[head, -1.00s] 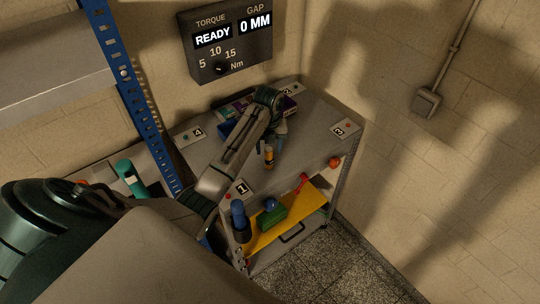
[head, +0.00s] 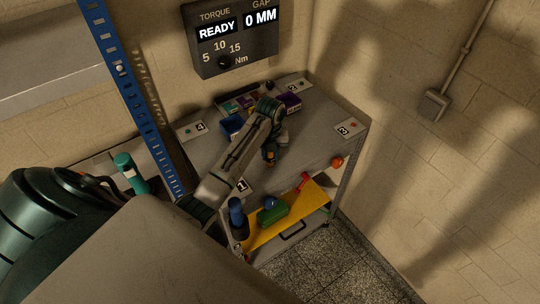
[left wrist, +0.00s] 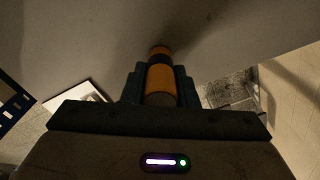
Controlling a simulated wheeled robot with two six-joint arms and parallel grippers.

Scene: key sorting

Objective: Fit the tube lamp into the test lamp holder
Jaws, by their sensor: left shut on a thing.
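My left gripper (head: 269,154) is over the grey worktop, shut on an orange cylinder with dark bands (left wrist: 160,77), apparently the tube lamp. In the left wrist view the cylinder sits between the two dark fingers of my left gripper (left wrist: 159,88) and points away from the wrist. In the head view only a small orange part of it shows below the gripper. Whether its far end touches anything cannot be told. I cannot pick out the test lamp holder for certain. My right gripper is not in view.
Numbered plates 1 (head: 242,185), 2 (head: 296,86), 3 (head: 350,128) and 4 (head: 191,131) lie around the worktop (head: 312,130). A blue box (head: 232,124) and purple box (head: 291,102) stand behind.

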